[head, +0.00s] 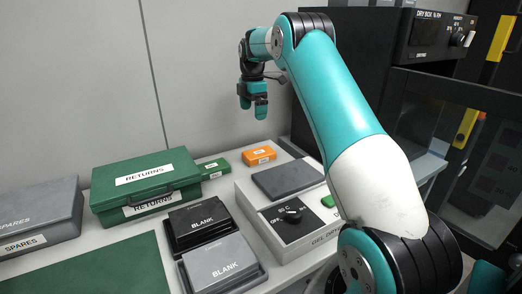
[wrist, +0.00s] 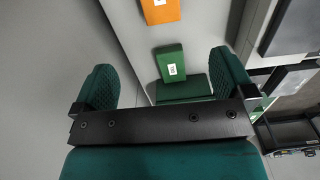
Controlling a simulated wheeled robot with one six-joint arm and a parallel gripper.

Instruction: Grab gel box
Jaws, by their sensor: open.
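Two small boxes stand on the bench, one green (head: 213,169) and one orange (head: 259,156). Their small labels are too small to read, so I cannot tell which is the gel box. My gripper (head: 253,101) is up in the air above the back of the bench, pointing down. In the wrist view my gripper (wrist: 164,78) is open and empty, with its fingers wide apart. The green box (wrist: 172,66) shows below, between the fingers. The orange box (wrist: 160,10) shows at the top edge of that view.
A green RETURNS case (head: 145,186) stands left of the small green box. Black and grey BLANK boxes (head: 198,228) are in front. A device with a knob (head: 290,214) and a dark grey lid stands right. A grey SPARES case (head: 38,218) is far left. A wall is behind.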

